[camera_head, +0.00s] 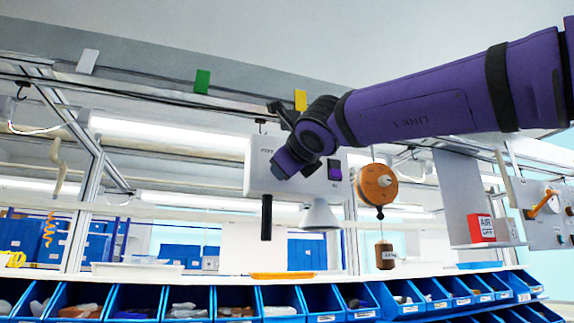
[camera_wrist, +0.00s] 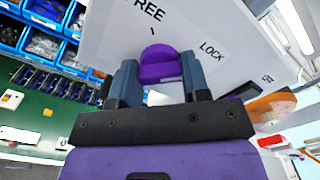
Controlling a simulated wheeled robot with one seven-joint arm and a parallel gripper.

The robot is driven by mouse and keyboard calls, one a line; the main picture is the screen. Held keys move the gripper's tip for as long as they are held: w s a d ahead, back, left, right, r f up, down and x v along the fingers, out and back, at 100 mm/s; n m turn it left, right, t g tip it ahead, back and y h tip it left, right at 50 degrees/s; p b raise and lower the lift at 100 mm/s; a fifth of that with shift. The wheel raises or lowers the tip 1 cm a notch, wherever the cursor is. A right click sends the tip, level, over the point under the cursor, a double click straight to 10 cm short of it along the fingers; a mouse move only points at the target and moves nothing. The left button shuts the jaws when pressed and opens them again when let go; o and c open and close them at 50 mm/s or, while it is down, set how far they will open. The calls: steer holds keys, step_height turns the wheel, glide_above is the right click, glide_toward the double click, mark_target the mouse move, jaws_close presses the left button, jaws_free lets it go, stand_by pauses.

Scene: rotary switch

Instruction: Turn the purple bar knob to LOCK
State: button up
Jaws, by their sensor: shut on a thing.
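The purple bar knob (camera_wrist: 160,64) shows in the wrist view on the face of a white panel (camera_wrist: 115,38). My gripper (camera_wrist: 158,72) has one finger on each side of the knob and is shut on it. The word FREE stands above the knob at the upper left, with a short dark mark just above the knob. LOCK is printed to the upper right, and OFF farther right. In the head view the white panel (camera_head: 259,180) hangs in the middle, and my arm's end covers the gripped knob there.
An orange round wheel (camera_head: 377,184) with a hanging weight (camera_head: 385,254) is right of the panel. A black handle (camera_head: 266,217) and a white cone (camera_head: 319,215) hang below it. Blue bins (camera_head: 235,300) line the front. A red box (camera_head: 480,228) stands at right.

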steer(key=shift+f, duration=0.1)
steer(key=o, duration=0.9)
steer(key=shift+s, duration=0.1)
steer(key=v, duration=1)
steer(key=shift+s+d, duration=0.1)
steer(key=shift+s, duration=0.2)
